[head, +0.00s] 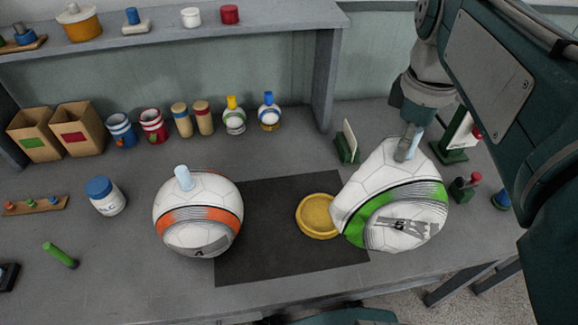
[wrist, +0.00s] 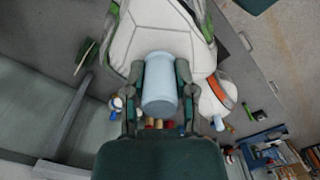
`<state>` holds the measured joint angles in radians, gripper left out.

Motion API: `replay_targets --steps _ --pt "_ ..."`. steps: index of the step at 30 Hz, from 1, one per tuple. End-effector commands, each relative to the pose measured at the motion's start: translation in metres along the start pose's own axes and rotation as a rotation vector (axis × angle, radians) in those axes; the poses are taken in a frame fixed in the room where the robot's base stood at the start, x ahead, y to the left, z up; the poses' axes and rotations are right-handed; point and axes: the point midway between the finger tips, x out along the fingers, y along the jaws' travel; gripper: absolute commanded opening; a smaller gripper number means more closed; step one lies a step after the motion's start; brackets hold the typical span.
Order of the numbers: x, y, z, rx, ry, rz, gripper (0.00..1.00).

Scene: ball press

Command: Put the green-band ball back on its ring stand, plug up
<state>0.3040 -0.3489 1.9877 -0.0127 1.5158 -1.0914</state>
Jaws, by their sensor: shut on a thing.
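The white green-band ball (head: 385,180) hangs at the right of the dark mat, its light blue plug (head: 407,147) at the upper right. My gripper (head: 409,135) is shut on that plug. The wrist view shows the plug (wrist: 160,85) between the two fingers (wrist: 160,75) and the white ball (wrist: 150,35) beyond it. The ball looks somewhat tilted and slightly deformed. A yellow round rimmed piece (head: 318,216) lies on the mat, left of the ball, its right edge partly covered by it. I cannot tell whether this is the ring stand, or whether the ball touches anything.
An orange-band ball (head: 198,215), plug up, stands at the mat's left. The dark mat (head: 270,265) is otherwise clear. Green card holders (head: 347,150) and a small red-topped item (head: 465,188) stand near the held ball. Bottles and jars line the back under a shelf (head: 170,25).

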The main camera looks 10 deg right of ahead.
Motion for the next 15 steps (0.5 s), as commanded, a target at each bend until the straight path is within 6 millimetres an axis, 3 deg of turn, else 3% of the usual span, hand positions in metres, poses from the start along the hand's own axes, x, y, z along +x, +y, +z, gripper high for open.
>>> replay_targets --steps 5,15 --pt "0.005 0.007 -0.008 -0.001 0.002 -0.003 0.00" --pt "0.029 0.006 -0.076 -0.006 -0.008 0.004 0.00"
